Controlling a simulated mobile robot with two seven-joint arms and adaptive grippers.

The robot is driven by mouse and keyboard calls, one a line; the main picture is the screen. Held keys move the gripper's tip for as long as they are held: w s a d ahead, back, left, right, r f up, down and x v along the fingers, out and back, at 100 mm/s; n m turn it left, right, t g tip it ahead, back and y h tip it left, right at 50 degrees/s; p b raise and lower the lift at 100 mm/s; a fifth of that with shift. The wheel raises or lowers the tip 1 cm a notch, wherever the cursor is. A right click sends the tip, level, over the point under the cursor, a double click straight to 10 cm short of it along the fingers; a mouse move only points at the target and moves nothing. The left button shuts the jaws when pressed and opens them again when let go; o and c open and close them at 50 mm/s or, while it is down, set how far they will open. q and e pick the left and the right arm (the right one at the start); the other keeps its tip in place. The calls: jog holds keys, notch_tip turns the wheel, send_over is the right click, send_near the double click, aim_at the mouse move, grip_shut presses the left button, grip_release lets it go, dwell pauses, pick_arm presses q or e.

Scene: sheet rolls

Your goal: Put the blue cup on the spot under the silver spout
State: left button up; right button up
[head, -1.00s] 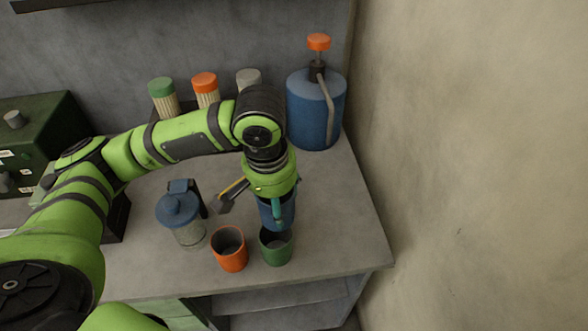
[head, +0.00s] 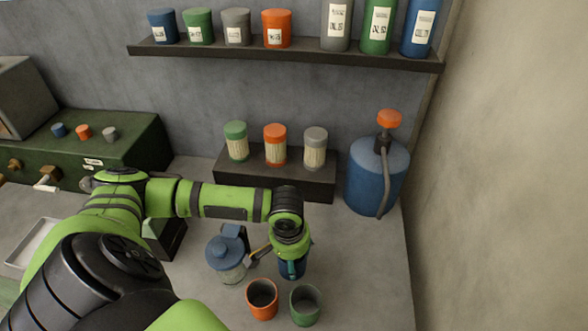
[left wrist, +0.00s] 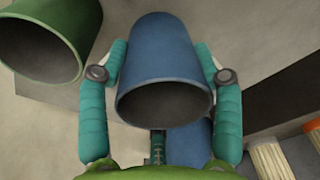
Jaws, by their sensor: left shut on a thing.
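The blue cup (head: 292,270) is in my left gripper (head: 292,264), behind the green cup in the head view. In the left wrist view the cup (left wrist: 160,55) sits between the two teal fingers, which touch its sides; its dark mouth shows. I cannot tell whether it touches the counter. The silver spout (head: 47,183) sticks out of the green machine (head: 120,145) at the far left, beside a brass-coloured spout (head: 14,165). A pale tray (head: 28,246) lies below; my arm hides part of that area. My right gripper is not in view.
An orange cup (head: 262,300) and a green cup (head: 305,306) stand in front of my left gripper. A blue-lidded jug (head: 225,257) is left of it. A blue pump bottle (head: 377,178) stands back right. Lidded jars stand on a dark riser (head: 290,182).

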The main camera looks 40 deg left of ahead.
pick_arm(q)
jog(key=shift+f, duration=1.8)
jog(key=o, duration=1.4)
jog(key=shift+f, duration=0.1)
